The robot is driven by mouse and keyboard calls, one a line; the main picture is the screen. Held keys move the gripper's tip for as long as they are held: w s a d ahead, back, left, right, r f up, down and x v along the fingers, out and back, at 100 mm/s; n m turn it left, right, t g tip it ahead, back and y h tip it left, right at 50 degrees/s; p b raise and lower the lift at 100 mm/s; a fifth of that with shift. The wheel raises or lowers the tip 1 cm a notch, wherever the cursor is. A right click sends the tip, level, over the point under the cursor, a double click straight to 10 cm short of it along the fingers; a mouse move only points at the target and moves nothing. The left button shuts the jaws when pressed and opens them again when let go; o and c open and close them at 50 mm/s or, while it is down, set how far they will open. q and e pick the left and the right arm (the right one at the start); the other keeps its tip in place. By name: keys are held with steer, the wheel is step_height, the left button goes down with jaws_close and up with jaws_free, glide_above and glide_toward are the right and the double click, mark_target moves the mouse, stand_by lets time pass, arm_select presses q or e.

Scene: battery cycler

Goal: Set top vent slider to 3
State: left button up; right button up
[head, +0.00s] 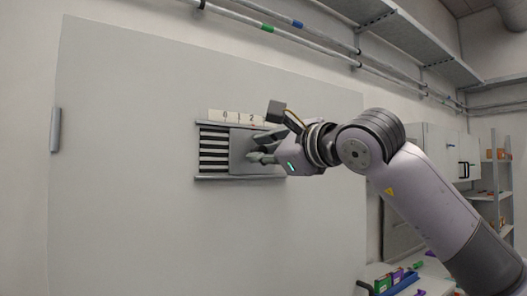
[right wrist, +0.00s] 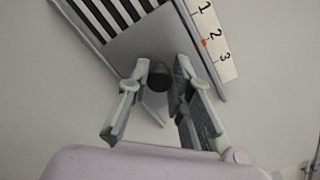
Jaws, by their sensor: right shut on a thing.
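The top vent (head: 213,150) is a frame on the pale panel, with black and white stripes showing at its left. Its grey sliding plate (head: 238,152) covers the part to the right of the stripes. A white scale (head: 231,116) runs along the top edge. In the right wrist view, a small red mark (right wrist: 204,43) is beside the 2, slightly toward the 3. My right gripper (head: 262,150) is at the plate. In the right wrist view its fingers (right wrist: 160,82) are shut around the dark round knob (right wrist: 158,77). My left gripper is out of view.
The large pale panel (head: 120,150) is otherwise clear, with a grey handle (head: 56,130) at its left edge. Pipes (head: 290,42) and a shelf (head: 410,40) run above. Colored items (head: 397,277) lie on a surface at the lower right, below my right arm.

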jaws_close()
steer(key=w+d, duration=0.2)
steer(key=shift+d, duration=0.4)
steer(key=o, duration=0.6)
jaws_free()
steer(key=o, duration=0.3)
steer(key=shift+d, duration=0.15)
steer(key=shift+o, duration=0.2)
